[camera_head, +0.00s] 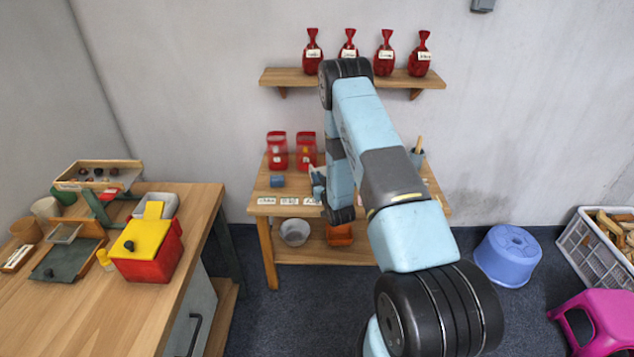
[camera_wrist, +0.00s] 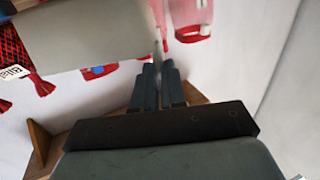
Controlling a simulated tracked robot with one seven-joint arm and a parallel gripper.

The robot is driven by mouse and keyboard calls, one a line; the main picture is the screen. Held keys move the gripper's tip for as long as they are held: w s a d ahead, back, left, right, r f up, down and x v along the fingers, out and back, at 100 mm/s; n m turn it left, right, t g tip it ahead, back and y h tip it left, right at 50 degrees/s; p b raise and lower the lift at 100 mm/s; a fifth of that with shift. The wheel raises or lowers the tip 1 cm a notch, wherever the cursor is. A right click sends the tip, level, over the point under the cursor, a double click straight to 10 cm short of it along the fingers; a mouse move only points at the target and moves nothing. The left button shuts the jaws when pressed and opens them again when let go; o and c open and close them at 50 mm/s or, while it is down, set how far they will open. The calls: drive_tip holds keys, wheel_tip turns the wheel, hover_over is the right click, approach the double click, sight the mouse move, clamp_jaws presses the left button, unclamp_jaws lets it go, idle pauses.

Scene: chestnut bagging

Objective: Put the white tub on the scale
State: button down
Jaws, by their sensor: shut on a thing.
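My gripper (camera_wrist: 160,75) is shut in the wrist view, with the edge of a pale grey-white thing, which looks like the white tub (camera_wrist: 85,35), at its fingertips. The tub fills the upper left of that view and is cut off by the frame. In the head view my gripper (camera_head: 318,190) is over the back table (camera_head: 262,207), mostly hidden by my arm. A small pale patch beside it may be the tub. I cannot pick out the scale with certainty; my arm covers part of the back table.
Red sacks (camera_head: 312,55) stand on the wall shelf. The left table (camera_head: 90,325) holds a red box (camera_head: 150,262) and trays. A blue stool (camera_head: 508,257) is right.

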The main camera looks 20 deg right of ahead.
drive_tip(key=shift+f, duration=0.85)
drive_tip(key=c, duration=1.2)
unclamp_jaws()
